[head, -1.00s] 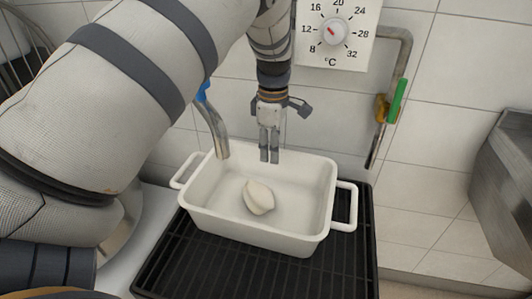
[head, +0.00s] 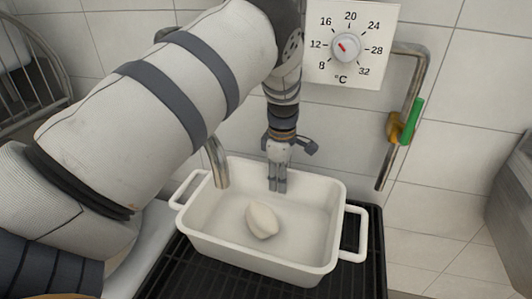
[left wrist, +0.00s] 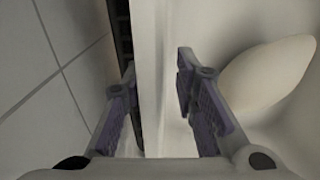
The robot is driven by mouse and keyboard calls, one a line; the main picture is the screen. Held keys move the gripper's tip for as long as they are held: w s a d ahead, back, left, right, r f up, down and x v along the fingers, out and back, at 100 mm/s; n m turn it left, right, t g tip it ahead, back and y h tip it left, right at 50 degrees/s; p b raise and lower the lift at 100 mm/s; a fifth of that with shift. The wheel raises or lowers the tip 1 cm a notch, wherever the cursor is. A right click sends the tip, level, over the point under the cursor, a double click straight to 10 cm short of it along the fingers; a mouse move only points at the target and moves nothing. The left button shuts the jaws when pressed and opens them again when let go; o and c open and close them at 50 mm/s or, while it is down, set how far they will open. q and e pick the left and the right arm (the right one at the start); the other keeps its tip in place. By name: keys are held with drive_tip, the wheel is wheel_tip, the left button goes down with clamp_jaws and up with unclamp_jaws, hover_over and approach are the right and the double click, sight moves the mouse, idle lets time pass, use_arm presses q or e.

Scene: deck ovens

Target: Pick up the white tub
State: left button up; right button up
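The white tub (head: 225,240), a rectangular dish with a loop handle at each end, stands upright on a black ribbed rack. A pale dough-like lump (head: 262,221) lies on its floor; it also shows in the left wrist view (left wrist: 265,75). My left gripper (head: 277,188) points down at the tub's far wall. In the left wrist view my left gripper (left wrist: 158,92) is open, with the tub's wall (left wrist: 150,70) between its fingers: one finger outside, one inside. I see a gap on each side of the wall. My right gripper is not in view.
The black rack (head: 372,260) extends past the tub's right side and front. A metal spout (head: 217,162) hangs near the tub's back left. A pipe with a green-handled valve (head: 414,120) and a temperature dial (head: 346,47) are on the tiled wall behind.

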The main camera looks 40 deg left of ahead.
use_arm(q)
clamp_jaws()
drive_tip(key=shift+r, duration=0.1)
